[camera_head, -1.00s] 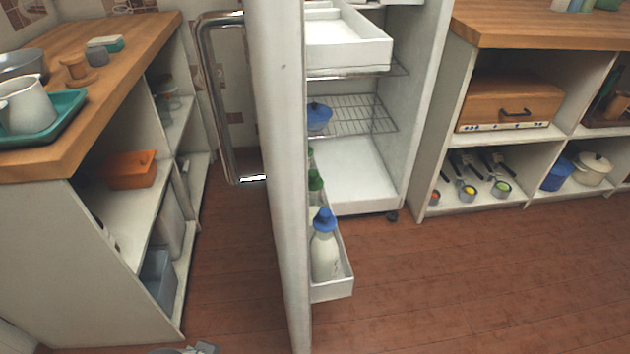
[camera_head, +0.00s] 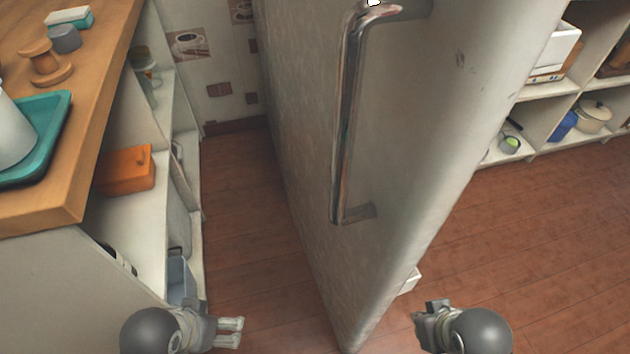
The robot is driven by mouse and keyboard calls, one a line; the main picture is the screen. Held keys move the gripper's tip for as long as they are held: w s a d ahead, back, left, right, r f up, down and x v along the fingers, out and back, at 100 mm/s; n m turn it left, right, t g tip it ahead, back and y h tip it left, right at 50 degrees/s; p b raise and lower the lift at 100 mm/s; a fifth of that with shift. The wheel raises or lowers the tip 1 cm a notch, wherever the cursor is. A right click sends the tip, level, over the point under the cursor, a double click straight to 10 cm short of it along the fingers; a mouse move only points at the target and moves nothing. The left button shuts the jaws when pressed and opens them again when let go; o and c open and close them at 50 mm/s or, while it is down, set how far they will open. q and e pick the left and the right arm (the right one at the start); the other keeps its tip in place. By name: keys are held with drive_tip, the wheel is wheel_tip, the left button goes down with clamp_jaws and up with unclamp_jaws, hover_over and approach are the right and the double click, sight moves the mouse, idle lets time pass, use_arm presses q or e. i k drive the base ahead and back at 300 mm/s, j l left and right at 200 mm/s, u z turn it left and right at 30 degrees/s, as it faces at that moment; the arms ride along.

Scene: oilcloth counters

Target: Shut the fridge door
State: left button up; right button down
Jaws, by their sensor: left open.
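The white fridge door (camera_head: 430,130) stands open across the middle of the head view. Its outer face and long metal handle (camera_head: 346,120) are turned toward me. A small corner of a white door shelf (camera_head: 409,281) shows past the door's edge; the fridge interior is hidden behind the door. My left gripper (camera_head: 240,333) is open and empty at the bottom, left of the door and apart from it. My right gripper (camera_head: 422,314) is at the bottom, right of the door's edge; its fingers are too unclear to tell their state.
A wooden counter (camera_head: 85,150) with a green tray (camera_head: 45,160) and open shelves holding an orange box (camera_head: 127,171) stands on the left. White shelving with a pot (camera_head: 592,118) is at the far right. Brown floor is clear on both sides of the door.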

sight(387, 112)
drive_tip(key=k, duration=0.45)
drive_tip(key=k+l+z, duration=0.1)
drive_tip(key=k, duration=0.35)
